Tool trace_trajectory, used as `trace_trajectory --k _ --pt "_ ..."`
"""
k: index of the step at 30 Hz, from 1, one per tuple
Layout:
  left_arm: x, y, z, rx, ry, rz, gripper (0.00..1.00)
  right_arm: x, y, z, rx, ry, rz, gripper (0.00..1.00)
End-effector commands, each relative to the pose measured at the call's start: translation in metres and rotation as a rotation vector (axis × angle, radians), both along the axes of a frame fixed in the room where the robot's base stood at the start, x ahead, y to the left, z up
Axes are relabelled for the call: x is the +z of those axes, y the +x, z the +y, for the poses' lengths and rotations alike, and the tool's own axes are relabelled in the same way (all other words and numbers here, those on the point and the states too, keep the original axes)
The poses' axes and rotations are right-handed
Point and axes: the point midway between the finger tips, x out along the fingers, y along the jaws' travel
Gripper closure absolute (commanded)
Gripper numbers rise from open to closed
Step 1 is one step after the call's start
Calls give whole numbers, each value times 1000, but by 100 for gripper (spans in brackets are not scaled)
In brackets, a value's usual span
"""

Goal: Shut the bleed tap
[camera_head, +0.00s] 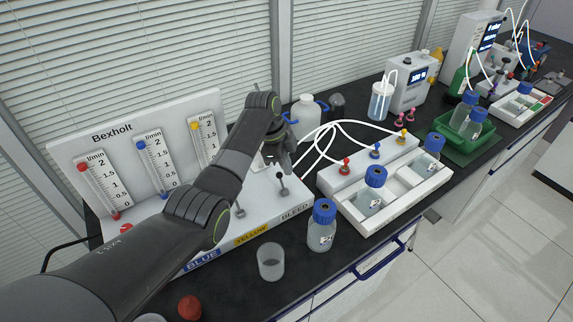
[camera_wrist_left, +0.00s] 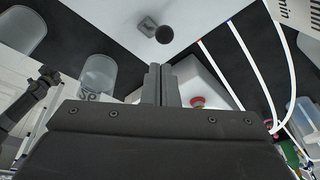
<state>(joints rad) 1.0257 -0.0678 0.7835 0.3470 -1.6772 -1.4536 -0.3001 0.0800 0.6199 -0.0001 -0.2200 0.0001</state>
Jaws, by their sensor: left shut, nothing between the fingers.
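The bleed tap (camera_head: 282,184) is a small lever with a dark ball knob on the white sloping base, above the BLEED label (camera_head: 297,211). In the left wrist view the dark knob of a tap (camera_wrist_left: 165,35) shows just beyond my fingertips, with its fitting on the white surface. My left gripper (camera_head: 284,164) is just above and behind the bleed tap in the head view. Its two fingers (camera_wrist_left: 161,72) are together with nothing between them. The knob looks apart from the fingers; contact cannot be told.
The Bexholt panel (camera_head: 112,128) with flow tubes stands at the left. A lidded bottle (camera_head: 321,228) and an open beaker (camera_head: 271,262) stand in front of the base. A white rack (camera_head: 407,190) with bottles and white tubes lies to the right.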

Motion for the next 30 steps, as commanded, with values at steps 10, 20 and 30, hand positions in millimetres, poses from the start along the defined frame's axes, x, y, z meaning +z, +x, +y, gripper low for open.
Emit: trace_trajectory --k 10,20,30 --pt "7 -1 -5 1 -1 0 100 7 0 0 0 0 0 100" --pt "25 8 -10 15 5 -3 100 11 0 0 0 0 -1 100" --pt "48 44 34 14 2 -2 100 -22 0 -1 0 -1 0 100"
